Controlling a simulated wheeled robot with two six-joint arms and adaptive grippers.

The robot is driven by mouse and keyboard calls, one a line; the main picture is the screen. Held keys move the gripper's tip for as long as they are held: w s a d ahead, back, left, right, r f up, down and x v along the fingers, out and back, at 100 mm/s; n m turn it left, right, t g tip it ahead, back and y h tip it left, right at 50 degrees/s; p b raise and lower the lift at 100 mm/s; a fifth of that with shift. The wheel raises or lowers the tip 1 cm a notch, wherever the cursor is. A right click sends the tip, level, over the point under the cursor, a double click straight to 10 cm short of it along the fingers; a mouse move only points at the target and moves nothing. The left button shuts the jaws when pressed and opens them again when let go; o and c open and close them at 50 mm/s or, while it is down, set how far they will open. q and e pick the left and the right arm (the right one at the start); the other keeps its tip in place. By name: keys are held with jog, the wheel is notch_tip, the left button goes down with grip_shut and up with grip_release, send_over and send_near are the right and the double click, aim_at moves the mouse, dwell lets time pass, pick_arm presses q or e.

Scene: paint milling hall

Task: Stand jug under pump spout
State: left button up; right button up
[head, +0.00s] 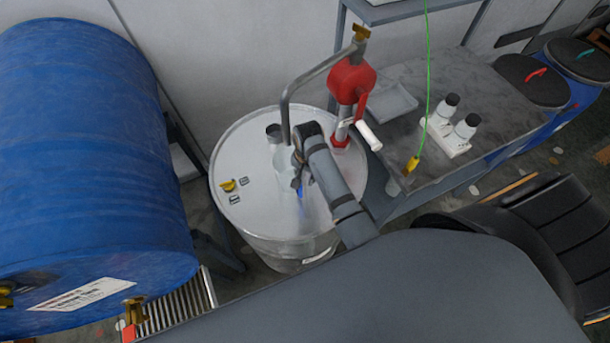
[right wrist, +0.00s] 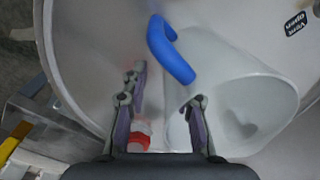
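The pump (head: 352,82) is red with a grey spout (head: 300,77) that bends down over the steel drum top. A pale jug (head: 286,160) stands on the drum top below the spout's end in the head view; my gripper partly hides it. I cannot tell whether its mouth is exactly under the spout. In the right wrist view the jug (right wrist: 235,85) lies to the right, with its blue handle (right wrist: 172,50) ahead of the fingertips. My right gripper (head: 301,182) is open and empty beside the jug; its spread fingers also show in the right wrist view (right wrist: 165,88). My left gripper is out of view.
The drum top (head: 250,205) has a yellow cap (head: 228,185) and a dark-topped fitting (head: 273,132). A large blue drum (head: 85,160) lies at left. The pump's white handle (head: 362,135) is close to my right arm.

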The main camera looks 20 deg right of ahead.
jog(key=shift+w, duration=0.2)
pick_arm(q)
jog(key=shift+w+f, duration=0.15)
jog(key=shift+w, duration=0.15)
pick_arm(e)
notch_tip(320, 180, up, 12)
jog(key=shift+s+d, duration=0.25)
jog(key=shift+w+f, duration=0.1)
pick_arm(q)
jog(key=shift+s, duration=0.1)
